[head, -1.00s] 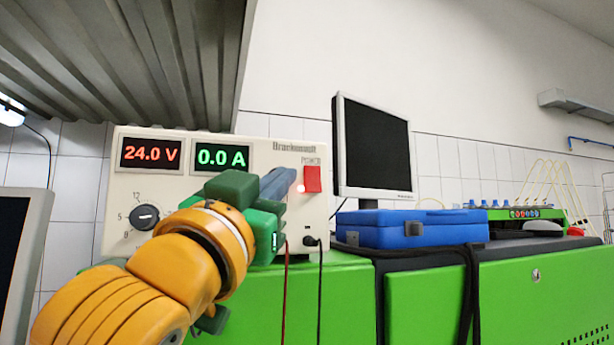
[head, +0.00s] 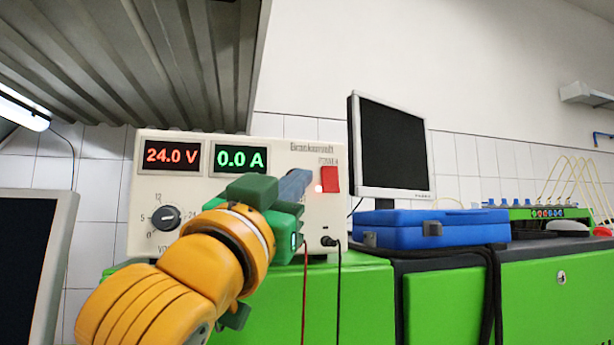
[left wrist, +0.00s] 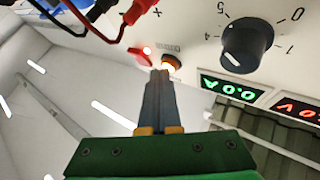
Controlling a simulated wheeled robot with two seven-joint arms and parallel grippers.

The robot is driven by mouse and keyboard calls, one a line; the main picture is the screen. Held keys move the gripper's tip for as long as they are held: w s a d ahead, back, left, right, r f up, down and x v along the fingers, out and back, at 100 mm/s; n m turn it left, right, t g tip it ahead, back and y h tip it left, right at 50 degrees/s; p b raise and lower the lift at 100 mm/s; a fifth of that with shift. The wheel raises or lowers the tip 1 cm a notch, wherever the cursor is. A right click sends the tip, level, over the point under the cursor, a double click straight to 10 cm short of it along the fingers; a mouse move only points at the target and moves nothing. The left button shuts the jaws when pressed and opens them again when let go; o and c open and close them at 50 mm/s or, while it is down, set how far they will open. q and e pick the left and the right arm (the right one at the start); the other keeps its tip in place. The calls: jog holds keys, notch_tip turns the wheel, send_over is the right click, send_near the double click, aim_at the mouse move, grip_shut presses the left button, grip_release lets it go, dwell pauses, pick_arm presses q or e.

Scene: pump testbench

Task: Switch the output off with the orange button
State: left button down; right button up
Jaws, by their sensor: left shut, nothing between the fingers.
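The cream power supply (head: 190,215) shows 24.0 V in red and 0.0 A in green. In the left wrist view, upside down, the orange button (left wrist: 172,62) glows on its panel, beside the red switch (left wrist: 138,56) and a small red light (left wrist: 147,50). The red switch also shows in the head view (head: 330,180); the orange button is hidden there behind my gripper. My left gripper (head: 305,177) is shut and empty, its fingertips (left wrist: 161,72) right at the orange button. I cannot tell whether they touch it. My right gripper is not in view.
A black dial (head: 166,218) is on the panel's left. Red and black leads (head: 339,270) hang from its lower right. A blue case (head: 430,230) and a monitor (head: 390,145) stand right of it on the green bench. A corrugated metal sheet (head: 130,55) hangs above.

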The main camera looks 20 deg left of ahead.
pick_arm(q)
jog(key=shift+s+d+b, duration=0.35)
jog(key=shift+s+d, duration=0.05)
jog(key=shift+s, duration=0.15)
jog(key=s+d+b, duration=0.1)
jog(key=s+d, duration=0.2)
jog(key=s, duration=0.2)
jog(key=shift+d+b, duration=0.25)
jog(key=shift+b, duration=0.15)
jog(key=shift+a+f, duration=0.1)
